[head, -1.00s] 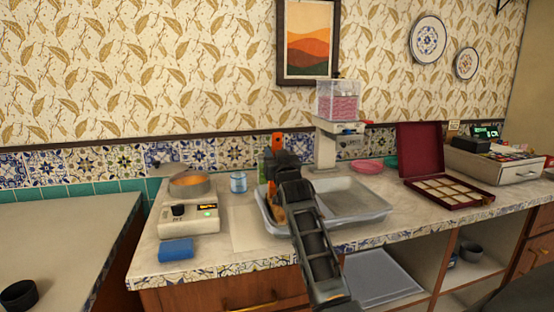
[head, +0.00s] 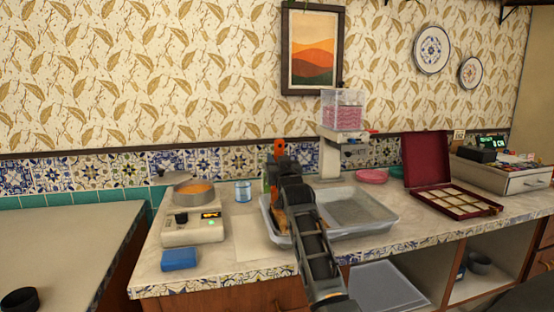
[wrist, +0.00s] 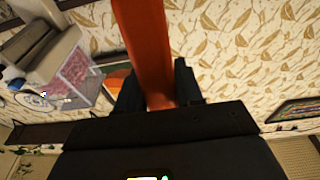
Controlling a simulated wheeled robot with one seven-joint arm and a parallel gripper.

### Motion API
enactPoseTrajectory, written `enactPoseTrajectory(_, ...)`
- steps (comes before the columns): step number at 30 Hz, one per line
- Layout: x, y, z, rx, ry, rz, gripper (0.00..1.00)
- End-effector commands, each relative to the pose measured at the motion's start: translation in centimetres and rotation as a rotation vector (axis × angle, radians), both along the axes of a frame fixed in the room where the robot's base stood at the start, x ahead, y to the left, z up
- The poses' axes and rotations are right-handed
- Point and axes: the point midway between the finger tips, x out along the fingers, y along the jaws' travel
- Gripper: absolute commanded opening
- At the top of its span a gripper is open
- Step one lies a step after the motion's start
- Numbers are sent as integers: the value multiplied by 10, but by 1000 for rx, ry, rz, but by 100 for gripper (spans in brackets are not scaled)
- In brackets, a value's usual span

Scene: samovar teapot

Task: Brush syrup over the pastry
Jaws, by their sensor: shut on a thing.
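My gripper (head: 280,165) is above the left end of a grey metal tray (head: 365,212) on the counter. It is shut on an orange-handled brush (head: 280,146), whose handle points up; the handle also fills the top middle of the wrist view (wrist: 148,45). The brush's lower end is mostly hidden behind my arm. No pastry can be made out; my arm covers part of the tray.
A blue sponge (head: 180,259) lies at the front left and a glass (head: 243,191) stands behind. A dispenser with pink content (head: 342,115) stands behind the tray. An open red box (head: 435,165) and a cash register (head: 500,170) are at the right.

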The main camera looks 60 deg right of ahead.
Motion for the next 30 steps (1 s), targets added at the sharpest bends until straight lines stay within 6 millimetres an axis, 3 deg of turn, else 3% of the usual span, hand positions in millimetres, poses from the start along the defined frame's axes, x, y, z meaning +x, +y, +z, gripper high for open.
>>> enactPoseTrajectory(30, -39, 47, -2, 1, 2, 0, 6)
